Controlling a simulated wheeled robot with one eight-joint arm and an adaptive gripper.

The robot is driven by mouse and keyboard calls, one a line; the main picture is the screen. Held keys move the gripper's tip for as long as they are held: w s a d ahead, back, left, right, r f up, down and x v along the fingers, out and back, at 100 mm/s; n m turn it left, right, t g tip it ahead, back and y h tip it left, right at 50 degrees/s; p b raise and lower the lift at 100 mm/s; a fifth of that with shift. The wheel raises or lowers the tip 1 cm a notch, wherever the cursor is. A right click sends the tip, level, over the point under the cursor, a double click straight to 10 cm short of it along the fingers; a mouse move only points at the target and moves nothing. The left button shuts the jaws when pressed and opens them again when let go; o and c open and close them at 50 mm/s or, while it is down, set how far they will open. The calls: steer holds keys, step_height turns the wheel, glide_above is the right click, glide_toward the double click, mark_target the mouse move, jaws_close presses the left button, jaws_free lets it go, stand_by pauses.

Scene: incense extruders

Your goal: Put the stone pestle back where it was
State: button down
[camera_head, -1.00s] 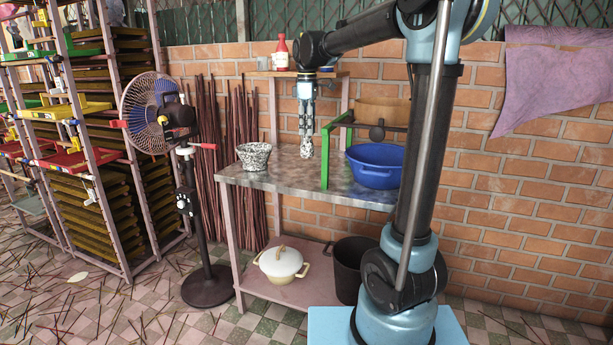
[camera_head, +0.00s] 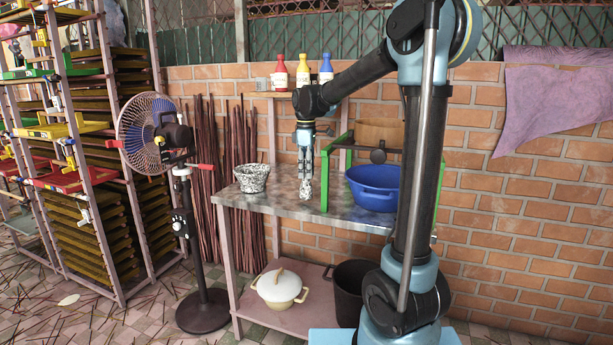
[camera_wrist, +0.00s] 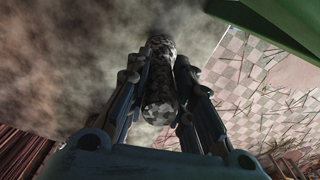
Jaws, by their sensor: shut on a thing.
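The speckled black-and-white stone pestle (camera_head: 306,190) hangs upright in my gripper (camera_head: 305,172) over the metal table (camera_head: 277,200). In the wrist view the pestle (camera_wrist: 161,85) lies between the two fingers of my gripper (camera_wrist: 164,72), which are shut on it. Its lower end is at or just above the tabletop; I cannot tell if it touches. The speckled stone mortar (camera_head: 252,178) stands on the table to the left, apart from the pestle.
A green frame (camera_head: 325,180) and a blue basin (camera_head: 374,188) stand close to the right of the pestle. Red, yellow and blue bottles (camera_head: 304,75) stand on a shelf behind. A fan (camera_head: 150,135) is left of the table. The tabletop between mortar and frame is clear.

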steer(key=shift+f, duration=0.65)
steer(key=c, duration=1.4)
jaws_free()
step_height(320, 180, up, 12)
steer(key=shift+r, duration=0.1)
